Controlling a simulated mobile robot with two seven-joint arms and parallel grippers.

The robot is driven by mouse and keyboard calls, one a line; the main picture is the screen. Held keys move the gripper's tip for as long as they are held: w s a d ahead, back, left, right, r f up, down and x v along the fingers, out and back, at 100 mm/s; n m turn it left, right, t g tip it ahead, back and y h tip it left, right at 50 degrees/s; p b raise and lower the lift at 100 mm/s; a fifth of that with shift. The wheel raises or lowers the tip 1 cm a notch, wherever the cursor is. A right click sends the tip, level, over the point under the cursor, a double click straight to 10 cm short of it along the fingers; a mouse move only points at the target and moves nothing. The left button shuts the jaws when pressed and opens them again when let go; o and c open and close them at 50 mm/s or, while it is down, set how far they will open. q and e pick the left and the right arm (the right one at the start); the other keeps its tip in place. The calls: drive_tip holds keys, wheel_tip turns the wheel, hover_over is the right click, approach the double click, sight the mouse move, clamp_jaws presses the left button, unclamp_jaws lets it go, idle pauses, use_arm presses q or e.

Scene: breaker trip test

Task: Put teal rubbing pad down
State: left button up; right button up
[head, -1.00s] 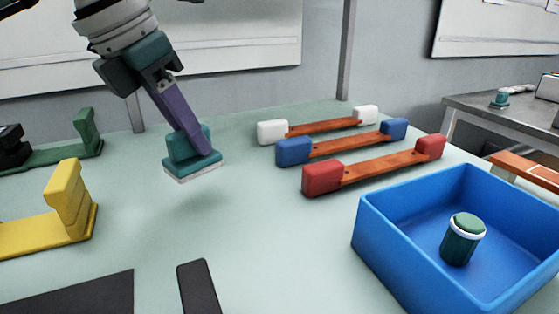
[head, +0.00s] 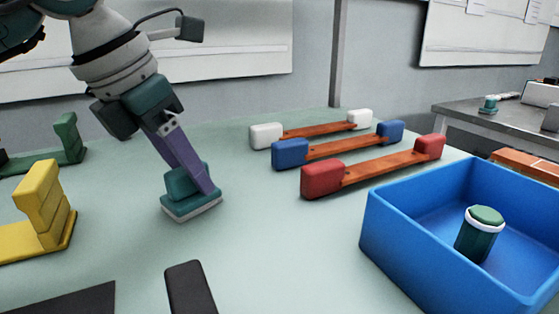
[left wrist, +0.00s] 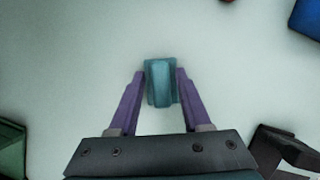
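The teal rubbing pad (head: 184,201) has a raised grip block and a pale underside. It is at or very near the pale green tabletop, left of the middle in the head view; I cannot tell whether its underside fully touches. My left gripper (head: 208,188) reaches down to it from the upper left, with its purple fingers on the pad's grip block. In the left wrist view the pad (left wrist: 160,83) sits between the two fingertips of my left gripper (left wrist: 161,84), which are closed against its sides. My right gripper is not seen clearly in any view.
Red (head: 323,180), blue (head: 291,154) and white (head: 266,136) end blocks with copper bars lie right of the pad. A blue bin (head: 410,249) holding a green cylinder (head: 479,234) stands at right. A yellow holder (head: 45,205) is at left. Table around the pad is clear.

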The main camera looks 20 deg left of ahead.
use_arm(q)
drive_tip(key=shift+o, duration=0.4)
drive_tip(key=shift+r, duration=0.5)
drive_tip(key=p+v, duration=0.2)
drive_tip(key=v, duration=0.9)
drive_tip(key=shift+s+r, duration=0.15)
